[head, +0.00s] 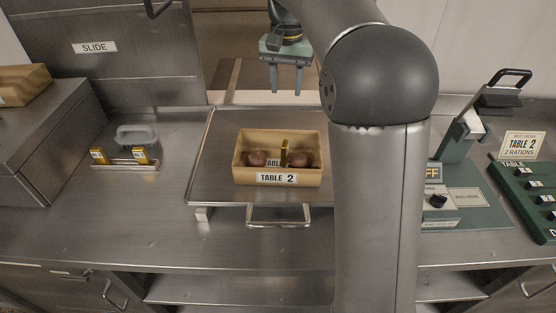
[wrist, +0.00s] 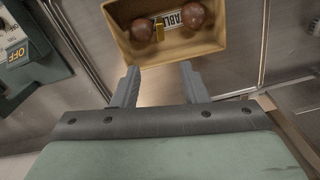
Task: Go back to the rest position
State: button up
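My gripper (head: 286,80) hangs above the far edge of the tray, behind the yellow box, with its two fingers apart and nothing between them. In the wrist view my gripper (wrist: 157,88) is also open and empty, and the box shows beyond the fingertips. My grey arm stands in front of the right part of the counter and hides some of it.
A yellow box (head: 277,169) labelled TABLE 2 sits on a metal tray (head: 220,165), holding two brown round pieces and a yellow marker. A green device (head: 465,200) and a sign (head: 521,145) stand right. A grey-handled rack (head: 135,140) stands left.

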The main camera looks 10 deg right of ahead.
jog(key=s+f+n, duration=0.1)
jog(key=s+f, duration=0.4)
jog(key=s, duration=0.5)
jog(key=s+f+n, duration=0.2)
jog(key=s+f, duration=0.3)
jog(key=s, duration=0.5)
jog(key=s+f+n, duration=0.2)
jog(key=s+f, duration=0.3)
jog(key=s, duration=0.5)
jog(key=shift+s+f+t, duration=0.25)
jog(key=shift+f+t, duration=0.05)
jog(key=shift+t, duration=0.1)
